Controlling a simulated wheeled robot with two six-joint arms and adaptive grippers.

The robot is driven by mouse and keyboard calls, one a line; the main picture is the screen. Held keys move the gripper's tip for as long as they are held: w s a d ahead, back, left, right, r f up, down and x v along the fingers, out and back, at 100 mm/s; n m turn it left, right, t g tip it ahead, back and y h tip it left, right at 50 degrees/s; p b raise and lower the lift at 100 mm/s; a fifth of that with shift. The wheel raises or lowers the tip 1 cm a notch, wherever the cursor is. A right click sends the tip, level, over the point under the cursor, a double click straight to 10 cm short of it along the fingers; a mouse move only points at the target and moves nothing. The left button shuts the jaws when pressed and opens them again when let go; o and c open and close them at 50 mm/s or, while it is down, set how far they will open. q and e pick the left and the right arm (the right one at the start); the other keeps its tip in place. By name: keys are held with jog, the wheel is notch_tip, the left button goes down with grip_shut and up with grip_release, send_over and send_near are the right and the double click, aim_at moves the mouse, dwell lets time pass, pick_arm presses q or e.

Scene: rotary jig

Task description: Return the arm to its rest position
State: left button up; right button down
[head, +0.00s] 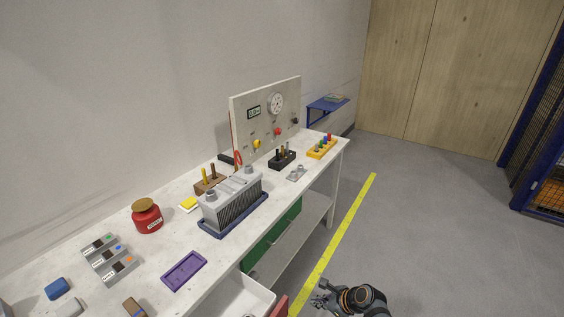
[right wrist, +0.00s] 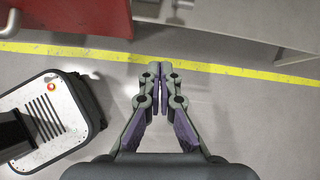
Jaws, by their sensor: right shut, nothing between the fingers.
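My right gripper (head: 322,298) is low at the bottom of the head view, in front of the bench and over the grey floor. In the right wrist view its two fingers (right wrist: 160,72) meet at the tips, shut with nothing between them. It points down toward the floor and is apart from the bench. My left gripper is not in view. The rotary jig is not clearly identifiable; a grey ribbed block with knobs (head: 232,204) sits on a blue tray (head: 215,234) on the bench.
The white bench (head: 170,242) runs along the wall, with an open drawer (head: 243,297) near my right gripper. A panel with a dial (head: 267,112), a red jar (head: 147,217) and a purple tray (head: 184,271) stand on it. Floor right of the yellow line (head: 345,228) is clear.

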jog(key=s+d+f+n+g+h, duration=0.1)
jog(key=s+d+f+n+h, duration=0.1)
jog(key=s+d+f+n, duration=0.55)
jog(key=s+d+f+n+g+h, duration=0.1)
jog(key=s+d+f+n+h, duration=0.15)
jog(key=s+f, duration=0.9)
jog(key=s+d+f+n+h, duration=0.1)
jog(key=s+d+f+n, duration=0.1)
jog(key=s, duration=0.6)
jog(key=s+d+f+n+g+h, duration=0.1)
jog(key=s+f+n, duration=0.3)
jog(key=s+n, duration=0.3)
jog(key=s+d+f+n+h, duration=0.1)
jog(key=s+n, duration=0.3)
jog(key=s, duration=0.4)
jog(key=shift+s+d+f+n+g, duration=0.3)
jog(key=shift+s+d+f+n, duration=0.1)
jog(key=shift+d+f, duration=0.5)
